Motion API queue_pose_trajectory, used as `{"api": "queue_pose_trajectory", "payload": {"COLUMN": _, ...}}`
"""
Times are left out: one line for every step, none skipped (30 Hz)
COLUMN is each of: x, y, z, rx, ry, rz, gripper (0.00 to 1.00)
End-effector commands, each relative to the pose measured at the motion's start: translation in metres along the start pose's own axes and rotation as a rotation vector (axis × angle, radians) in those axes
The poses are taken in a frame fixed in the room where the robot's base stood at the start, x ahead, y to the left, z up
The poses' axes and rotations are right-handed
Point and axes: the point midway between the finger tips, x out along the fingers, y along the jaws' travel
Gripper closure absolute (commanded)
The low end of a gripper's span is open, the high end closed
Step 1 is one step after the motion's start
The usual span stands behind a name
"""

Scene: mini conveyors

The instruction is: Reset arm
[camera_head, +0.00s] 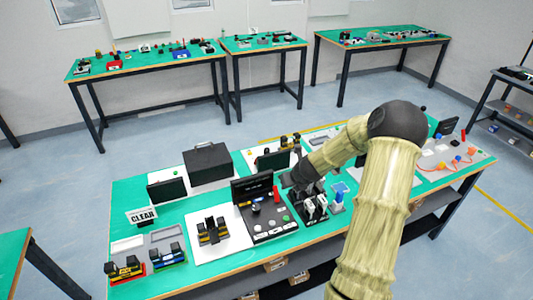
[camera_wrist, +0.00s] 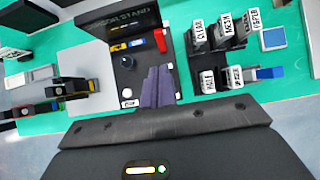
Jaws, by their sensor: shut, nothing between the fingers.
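My gripper (camera_wrist: 157,88) shows in the wrist view as two dark purple fingers pressed together, shut and empty. The fingertips are hidden in the head view.
Small conveyors (camera_head: 212,231) stand near the front. A right-hand panel holds orange and red parts. Other tables (camera_head: 150,67) stand along the wall, with clear floor between.

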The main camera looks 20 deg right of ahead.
Motion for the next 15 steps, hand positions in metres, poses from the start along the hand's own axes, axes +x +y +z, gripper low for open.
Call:
{"api": "queue_pose_trajectory", "payload": {"x": 0.0, "y": -0.001, "z": 0.0, "rx": 0.001, "ry": 0.0, "rz": -0.001, "gripper": 1.0}}
{"api": "queue_pose_trajectory", "payload": {"x": 0.0, "y": -0.001, "z": 0.0, "rx": 0.001, "ry": 0.0, "rz": -0.001, "gripper": 1.0}}
{"api": "queue_pose_trajectory", "payload": {"x": 0.0, "y": -0.001, "z": 0.0, "rx": -0.001, "ry": 0.0, "rz": -0.001, "gripper": 1.0}}
{"api": "queue_pose_trajectory", "payload": {"x": -0.001, "y": 0.0, "z": 0.0, "rx": -0.008, "ry": 0.001, "rz": 0.0, "gripper": 1.0}}
{"api": "queue_pose_trajectory", "payload": {"x": -0.001, "y": 0.002, "z": 0.0, "rx": -0.022, "ry": 0.002, "rz": 0.002, "gripper": 1.0}}
{"api": "queue_pose_trajectory", "payload": {"x": -0.003, "y": 0.005, "z": 0.0, "rx": -0.053, "ry": 0.005, "rz": 0.005, "gripper": 1.0}}
{"api": "queue_pose_trajectory", "payload": {"x": -0.005, "y": 0.009, "z": 0.001, "rx": -0.088, "ry": 0.008, "rz": 0.008, "gripper": 1.0}}
{"api": "queue_pose_trajectory", "payload": {"x": -0.007, "y": 0.015, "z": 0.001, "rx": -0.134, "ry": 0.011, "rz": 0.013, "gripper": 1.0}}
{"api": "queue_pose_trajectory", "payload": {"x": -0.011, "y": 0.023, "z": 0.001, "rx": -0.214, "ry": 0.019, "rz": 0.022, "gripper": 1.0}}
{"api": "queue_pose_trajectory", "payload": {"x": -0.015, "y": 0.031, "z": 0.001, "rx": -0.285, "ry": 0.025, "rz": 0.031, "gripper": 1.0}}
{"api": "queue_pose_trajectory", "payload": {"x": -0.02, "y": 0.039, "z": 0.001, "rx": -0.366, "ry": 0.032, "rz": 0.04, "gripper": 1.0}}
{"api": "queue_pose_trajectory", "payload": {"x": -0.027, "y": 0.051, "z": -0.001, "rx": -0.485, "ry": 0.042, "rz": 0.054, "gripper": 1.0}}
{"api": "queue_pose_trajectory", "payload": {"x": -0.033, "y": 0.06, "z": -0.002, "rx": -0.583, "ry": 0.049, "rz": 0.066, "gripper": 1.0}}
{"api": "queue_pose_trajectory", "payload": {"x": -0.039, "y": 0.069, "z": -0.004, "rx": -0.682, "ry": 0.056, "rz": 0.079, "gripper": 1.0}}
{"api": "queue_pose_trajectory", "payload": {"x": -0.048, "y": 0.081, "z": -0.007, "rx": -0.817, "ry": 0.066, "rz": 0.096, "gripper": 1.0}}
